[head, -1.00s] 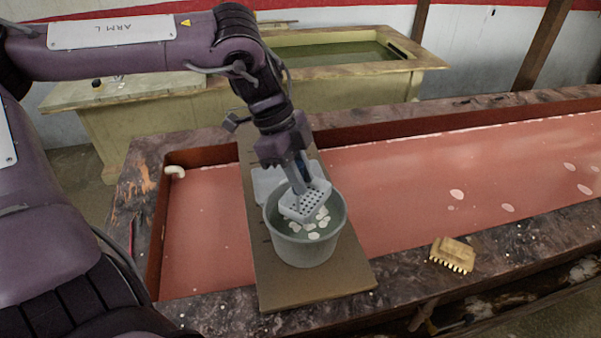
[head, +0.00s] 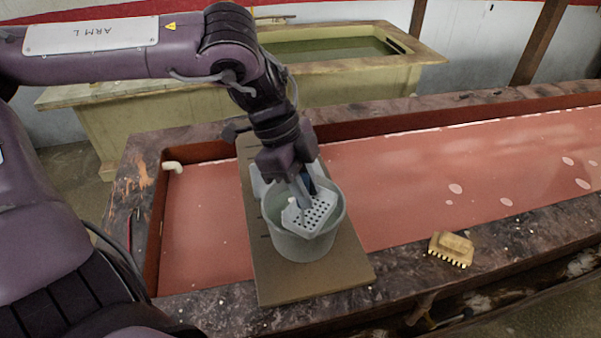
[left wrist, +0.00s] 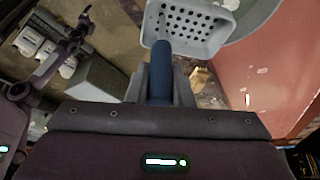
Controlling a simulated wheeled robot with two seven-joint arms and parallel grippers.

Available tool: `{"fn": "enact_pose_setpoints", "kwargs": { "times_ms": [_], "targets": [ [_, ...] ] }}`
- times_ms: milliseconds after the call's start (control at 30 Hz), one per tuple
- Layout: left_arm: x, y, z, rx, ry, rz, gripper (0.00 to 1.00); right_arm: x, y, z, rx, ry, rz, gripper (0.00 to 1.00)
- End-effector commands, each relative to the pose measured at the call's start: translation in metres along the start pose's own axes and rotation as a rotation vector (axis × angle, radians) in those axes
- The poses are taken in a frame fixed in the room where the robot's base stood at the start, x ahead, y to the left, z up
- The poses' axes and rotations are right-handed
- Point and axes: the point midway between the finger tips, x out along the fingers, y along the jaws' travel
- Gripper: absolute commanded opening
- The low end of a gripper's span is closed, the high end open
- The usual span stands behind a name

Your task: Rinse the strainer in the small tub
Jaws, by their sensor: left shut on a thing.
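The strainer (head: 310,213) is a pale grey scoop with a grid of round holes. My left gripper (head: 303,186) is shut on its dark blue handle (left wrist: 161,75) and points down over the small tub. The strainer's perforated head also shows at the top of the left wrist view (left wrist: 195,25). The small tub (head: 304,247) is a round grey-green bucket standing on a board. The strainer is tilted inside the tub's mouth, and its head covers much of the opening. How deep it sits in the water I cannot tell. My right gripper is not in view.
The brown board (head: 312,287) lies across a long trough with reddish liquid (head: 420,190). A pale object, partly hidden, lies behind the tub. A yellow brush (head: 451,249) rests on the trough's right front rim. A yellow-green tank (head: 330,48) stands behind.

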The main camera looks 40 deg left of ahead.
Motion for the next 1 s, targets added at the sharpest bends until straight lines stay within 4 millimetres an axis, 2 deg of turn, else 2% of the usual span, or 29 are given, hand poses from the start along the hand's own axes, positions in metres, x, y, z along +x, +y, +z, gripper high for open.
{"fn": "enact_pose_setpoints", "kwargs": {
  "times_ms": [667, 733, 1000],
  "targets": [
    [0.023, 0.084, -0.056, 0.005, -0.001, 0.0, 0.0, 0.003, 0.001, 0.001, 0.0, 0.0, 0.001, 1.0],
    [0.032, 0.086, -0.057, 0.004, 0.004, -0.004, 0.0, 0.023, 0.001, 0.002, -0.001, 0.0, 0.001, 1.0],
    [0.037, 0.105, -0.068, 0.004, 0.001, -0.005, 0.0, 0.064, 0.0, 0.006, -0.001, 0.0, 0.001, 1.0]
  ]
}}
